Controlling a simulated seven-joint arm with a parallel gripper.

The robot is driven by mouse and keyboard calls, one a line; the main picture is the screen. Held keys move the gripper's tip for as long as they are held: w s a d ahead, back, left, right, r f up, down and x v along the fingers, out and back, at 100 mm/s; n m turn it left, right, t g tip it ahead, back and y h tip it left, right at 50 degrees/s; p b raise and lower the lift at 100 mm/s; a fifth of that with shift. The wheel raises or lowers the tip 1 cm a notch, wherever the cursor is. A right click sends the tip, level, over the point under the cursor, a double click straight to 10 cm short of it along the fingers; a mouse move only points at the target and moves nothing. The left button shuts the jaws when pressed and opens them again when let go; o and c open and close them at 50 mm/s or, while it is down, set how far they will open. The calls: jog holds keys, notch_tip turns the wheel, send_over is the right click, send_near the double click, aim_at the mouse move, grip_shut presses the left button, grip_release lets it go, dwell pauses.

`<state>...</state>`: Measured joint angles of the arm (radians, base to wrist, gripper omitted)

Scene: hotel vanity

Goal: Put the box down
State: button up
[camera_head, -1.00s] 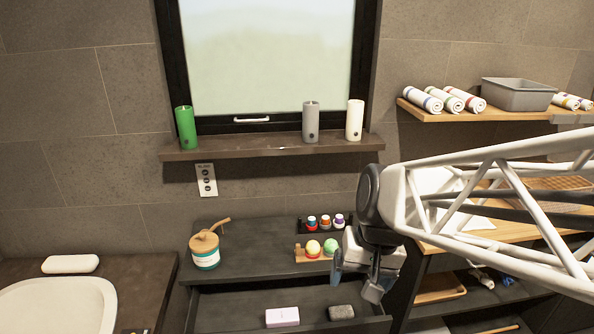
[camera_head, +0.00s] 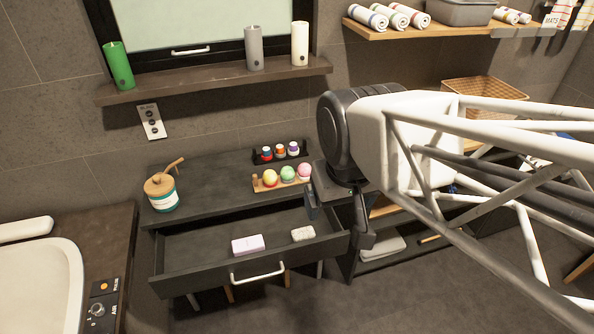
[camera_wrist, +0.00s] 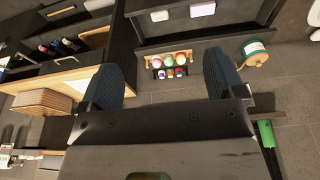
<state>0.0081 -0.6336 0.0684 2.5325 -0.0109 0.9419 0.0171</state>
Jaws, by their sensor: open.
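A pale pinkish-white box (camera_head: 248,244) lies flat in the open drawer (camera_head: 190,258). A smaller light speckled block (camera_head: 303,233) lies to its right in the same drawer. Both also show at the top of the wrist view, the pale box (camera_wrist: 203,9) right of the block (camera_wrist: 160,15). My gripper (camera_head: 336,222) is near the drawer's right end, apart from both. In the wrist view its two dark blue fingers (camera_wrist: 165,82) are spread wide with nothing held between them. The palm hides the area below them.
A wooden holder with coloured balls (camera_head: 287,180) and a rack of small bottles (camera_head: 280,152) stand on the countertop, left of my gripper. A lidded jar (camera_head: 162,192) is at its left end. Candles stand on the ledge (camera_head: 215,80). The drawer's left part is clear.

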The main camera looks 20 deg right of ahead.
jog(key=shift+w, duration=0.1)
jog(key=m+g+y, duration=0.3)
jog(key=m+y, duration=0.2)
jog(key=m, duration=1.3)
send_over(248, 243)
jog(key=d, duration=0.3)
notch_tip(248, 243, down, 42)
jog(key=shift+a+f, duration=0.1)
jog(key=shift+a, duration=0.05)
jog(key=shift+f, duration=0.4)
jog(key=shift+x, duration=1.25)
